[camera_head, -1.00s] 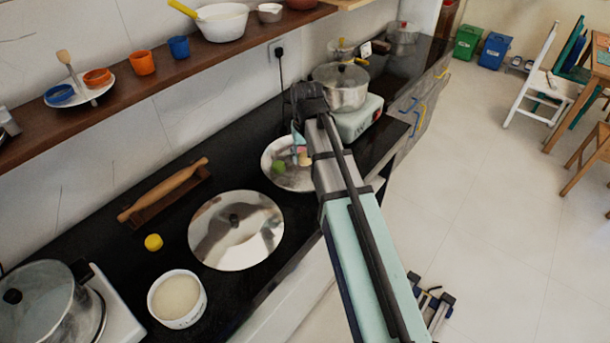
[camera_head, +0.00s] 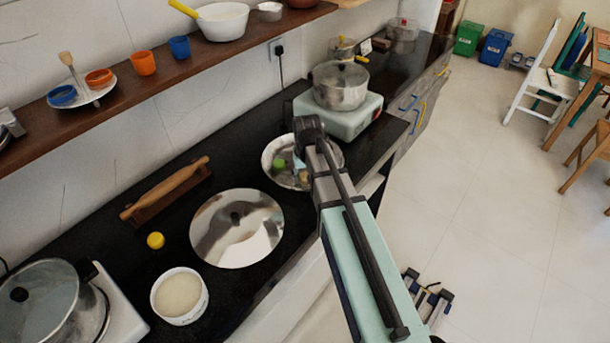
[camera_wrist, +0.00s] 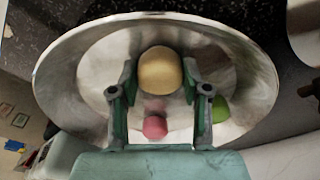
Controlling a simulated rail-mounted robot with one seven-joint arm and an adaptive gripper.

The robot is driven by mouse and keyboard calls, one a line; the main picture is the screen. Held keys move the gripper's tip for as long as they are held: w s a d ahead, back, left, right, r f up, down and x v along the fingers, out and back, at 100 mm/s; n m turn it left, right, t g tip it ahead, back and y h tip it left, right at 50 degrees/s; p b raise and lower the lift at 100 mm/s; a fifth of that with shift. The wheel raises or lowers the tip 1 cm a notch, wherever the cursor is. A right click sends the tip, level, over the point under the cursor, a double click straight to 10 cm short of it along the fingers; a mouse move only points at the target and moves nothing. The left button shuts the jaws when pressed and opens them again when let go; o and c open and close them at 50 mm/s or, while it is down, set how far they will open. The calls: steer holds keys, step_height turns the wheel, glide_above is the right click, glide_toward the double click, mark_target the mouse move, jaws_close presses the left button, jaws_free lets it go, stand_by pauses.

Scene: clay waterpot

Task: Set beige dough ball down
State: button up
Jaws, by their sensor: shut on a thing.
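The beige dough ball (camera_wrist: 160,72) is between the two fingertips of my gripper (camera_wrist: 160,82) in the wrist view. The gripper is shut on it. Ball and gripper are over a shiny round metal plate (camera_wrist: 62,85), which also shows in the head view (camera_head: 268,160). A pink ball (camera_wrist: 155,127) and a green ball (camera_wrist: 219,109) lie on the plate close by; the green one also shows in the head view (camera_head: 280,163). I cannot tell whether the beige ball touches the plate. My wrist hides part of the plate in the head view.
A flat metal disc with a dark knob (camera_head: 238,228) lies nearer on the black counter. A pot (camera_head: 341,85) on a burner stands behind the plate. A rolling pin (camera_head: 170,185), yellow cap (camera_head: 156,240) and white bowl (camera_head: 180,296) are to the left.

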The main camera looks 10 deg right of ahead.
steer(key=shift+f, duration=0.15)
steer(key=o, duration=1)
steer(key=r, duration=0.4)
steer(key=s+r+b, duration=0.1)
steer(key=r, duration=0.7)
steer(key=shift+s+r+b, duration=0.15)
steer(key=shift+s+b, duration=0.1)
steer(key=shift+b, duration=0.1)
